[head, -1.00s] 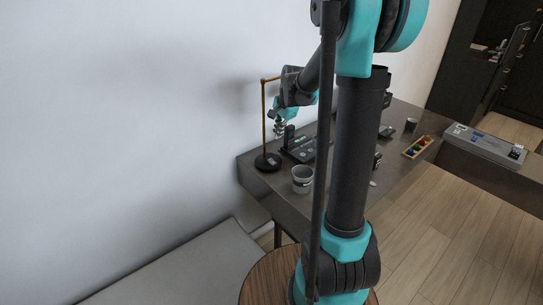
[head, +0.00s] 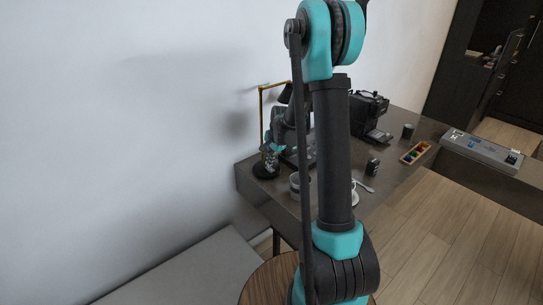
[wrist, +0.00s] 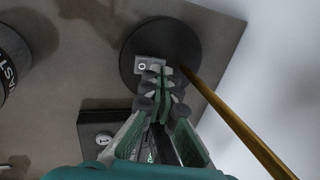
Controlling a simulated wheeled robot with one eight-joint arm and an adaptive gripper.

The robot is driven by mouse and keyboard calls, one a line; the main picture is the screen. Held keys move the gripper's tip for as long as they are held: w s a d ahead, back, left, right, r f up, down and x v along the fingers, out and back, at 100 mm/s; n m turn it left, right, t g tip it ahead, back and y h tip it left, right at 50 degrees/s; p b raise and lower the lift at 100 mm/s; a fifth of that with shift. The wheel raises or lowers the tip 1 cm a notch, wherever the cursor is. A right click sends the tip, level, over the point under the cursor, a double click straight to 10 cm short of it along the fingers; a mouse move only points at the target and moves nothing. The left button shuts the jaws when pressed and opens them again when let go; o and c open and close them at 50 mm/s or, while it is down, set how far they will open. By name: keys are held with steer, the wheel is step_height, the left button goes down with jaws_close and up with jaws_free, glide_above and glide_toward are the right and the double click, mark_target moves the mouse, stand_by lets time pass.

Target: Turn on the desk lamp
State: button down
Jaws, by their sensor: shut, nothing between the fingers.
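The desk lamp has a thin brass post (head: 262,112), a dark shade (head: 285,94) and a round black base (head: 264,173) at the desk's left end by the wall. In the wrist view the base (wrist: 188,48) carries a small light grey switch (wrist: 143,65) marked with a circle, and the post (wrist: 240,125) runs down the right. My gripper (head: 270,164) is low over the base. In the wrist view its closed, empty fingertips (wrist: 163,78) overlap the right side of the switch; I cannot tell whether they touch it. No glow from the lamp is visible.
A cup (head: 294,186) stands right of the lamp, partly hidden by my arm. A dark device (wrist: 95,128) lies close to the base. Further right are a black machine (head: 368,112), a dark cup (head: 408,131) and a tray of coloured items (head: 402,158). The wall is close behind.

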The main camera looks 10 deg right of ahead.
steer(key=shift+w+a+f, duration=0.1)
steer(key=shift+w+f, duration=0.05)
steer(key=shift+f, duration=0.35)
steer(key=shift+w+a+f+g, duration=0.1)
steer(key=shift+w+f+g, duration=0.1)
steer(key=shift+f+g, duration=0.15)
steer(key=shift+s, duration=0.2)
steer(key=shift+s+d+r, duration=0.1)
steer(key=shift+s+d, duration=0.3)
steer(key=shift+s, duration=0.15)
